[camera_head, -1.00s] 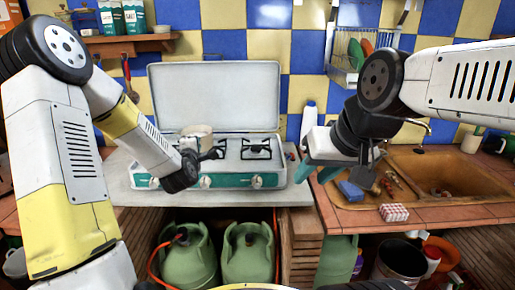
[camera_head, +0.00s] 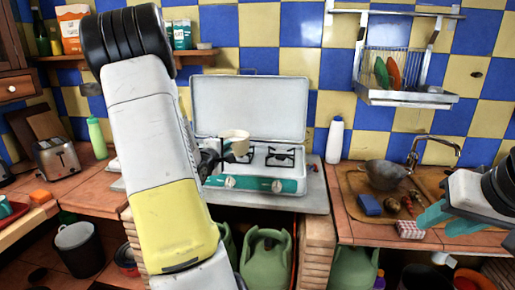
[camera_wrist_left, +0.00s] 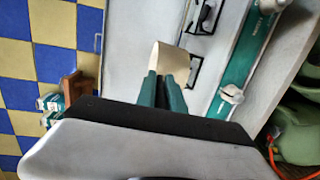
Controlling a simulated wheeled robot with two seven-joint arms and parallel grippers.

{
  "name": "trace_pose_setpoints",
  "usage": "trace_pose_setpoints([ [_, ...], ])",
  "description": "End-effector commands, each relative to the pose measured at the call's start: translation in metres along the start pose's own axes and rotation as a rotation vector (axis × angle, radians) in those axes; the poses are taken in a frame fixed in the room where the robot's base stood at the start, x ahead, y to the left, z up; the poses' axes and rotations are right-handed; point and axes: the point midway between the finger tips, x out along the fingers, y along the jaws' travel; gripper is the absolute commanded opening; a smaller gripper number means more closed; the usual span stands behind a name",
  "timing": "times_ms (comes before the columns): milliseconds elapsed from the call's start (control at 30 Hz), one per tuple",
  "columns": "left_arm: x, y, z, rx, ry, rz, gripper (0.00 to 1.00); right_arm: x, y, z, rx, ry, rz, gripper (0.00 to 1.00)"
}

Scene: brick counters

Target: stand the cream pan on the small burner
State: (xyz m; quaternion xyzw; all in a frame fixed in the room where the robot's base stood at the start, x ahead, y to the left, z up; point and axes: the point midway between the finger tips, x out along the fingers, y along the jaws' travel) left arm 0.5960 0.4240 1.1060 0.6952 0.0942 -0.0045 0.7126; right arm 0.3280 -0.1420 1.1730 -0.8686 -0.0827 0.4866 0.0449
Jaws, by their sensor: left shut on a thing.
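The cream pan (camera_head: 236,141) shows over the left part of the stove, near the left burner (camera_head: 244,157). I cannot tell whether it touches the burner. My left gripper (camera_wrist_left: 163,90) is shut on the pan; in the left wrist view its teal fingers meet the cream pan (camera_wrist_left: 169,58). In the head view my left arm hides most of that gripper. The right burner (camera_head: 280,159) is bare. Which burner is the small one is not clear. My right gripper (camera_head: 445,219) is open and empty by the sink at the right.
The stove's raised lid (camera_head: 250,105) stands behind the burners. A white bottle (camera_head: 334,140) is right of the stove. A toaster (camera_head: 57,158) stands at the left.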

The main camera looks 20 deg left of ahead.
Motion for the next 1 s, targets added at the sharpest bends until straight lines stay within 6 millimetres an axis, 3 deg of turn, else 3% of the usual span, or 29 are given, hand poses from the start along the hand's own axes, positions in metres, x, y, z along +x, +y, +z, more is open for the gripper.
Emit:
trace_pose_setpoints([
  [300, 0.085, 0.006, -0.012, 0.001, -0.005, 0.007, 0.00, 0.000, 0.000, 0.000, 0.000, 0.000, 0.000, 0.36],
  [433, 0.111, 0.007, -0.017, 0.001, -0.004, 0.006, 0.00, 0.000, 0.000, 0.000, 0.000, 0.000, 0.000, 0.36],
  [767, 0.139, 0.009, -0.022, 0.002, -0.003, 0.007, 0.00, 0.000, 0.000, 0.000, 0.000, 0.000, 0.000, 0.36],
  [1000, 0.142, -0.025, -0.023, 0.001, -0.002, 0.004, 0.00, 0.000, 0.000, 0.000, 0.000, 0.000, 0.000, 0.36],
])
